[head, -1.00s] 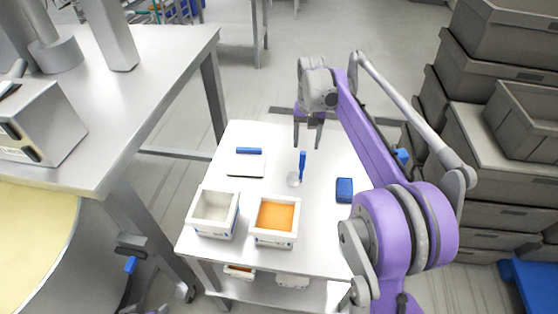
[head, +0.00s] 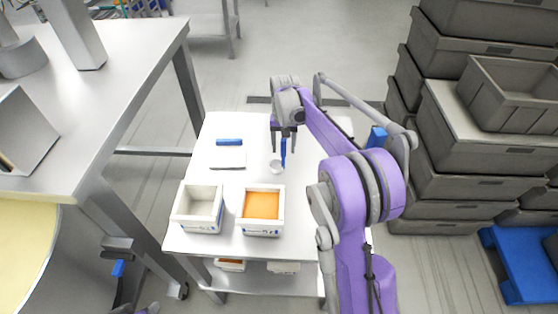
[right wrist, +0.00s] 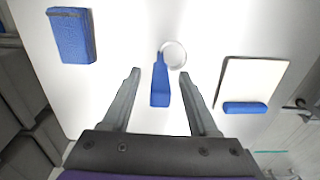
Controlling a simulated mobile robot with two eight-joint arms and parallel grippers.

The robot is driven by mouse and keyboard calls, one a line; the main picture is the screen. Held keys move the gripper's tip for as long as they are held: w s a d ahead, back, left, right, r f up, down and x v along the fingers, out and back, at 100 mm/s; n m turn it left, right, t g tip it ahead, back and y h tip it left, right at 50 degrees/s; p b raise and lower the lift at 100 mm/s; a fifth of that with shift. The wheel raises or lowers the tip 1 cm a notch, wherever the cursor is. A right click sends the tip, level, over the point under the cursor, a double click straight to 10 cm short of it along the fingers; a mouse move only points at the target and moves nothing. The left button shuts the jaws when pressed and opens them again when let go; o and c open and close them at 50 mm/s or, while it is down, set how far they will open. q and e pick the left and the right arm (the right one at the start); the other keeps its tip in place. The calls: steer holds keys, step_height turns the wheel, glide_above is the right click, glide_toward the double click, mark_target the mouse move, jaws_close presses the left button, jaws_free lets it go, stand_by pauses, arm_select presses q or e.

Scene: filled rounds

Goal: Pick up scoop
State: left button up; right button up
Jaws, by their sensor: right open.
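The scoop has a blue handle (head: 283,152) and a pale round bowl (head: 276,167), and it is on the white table (head: 225,182). In the right wrist view the scoop's handle (right wrist: 160,84) lies between the open fingers, with the clear round bowl (right wrist: 174,54) beyond the fingertips. My right gripper (head: 283,150) is open above the scoop, its fingers apart on either side of the handle; it also shows in the right wrist view (right wrist: 173,76). I cannot tell the exact height gap. My left gripper is not in view.
A white bin (head: 199,208) and a bin with orange filling (head: 261,210) stand at the table's front. A white pad with a blue bar (head: 229,142) lies left of the scoop. A blue block (right wrist: 72,35) also lies on the table. Grey crates (head: 470,150) are stacked at right.

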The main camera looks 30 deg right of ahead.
steer(key=shift+f, duration=0.25)
jaws_close()
stand_by(1.3)
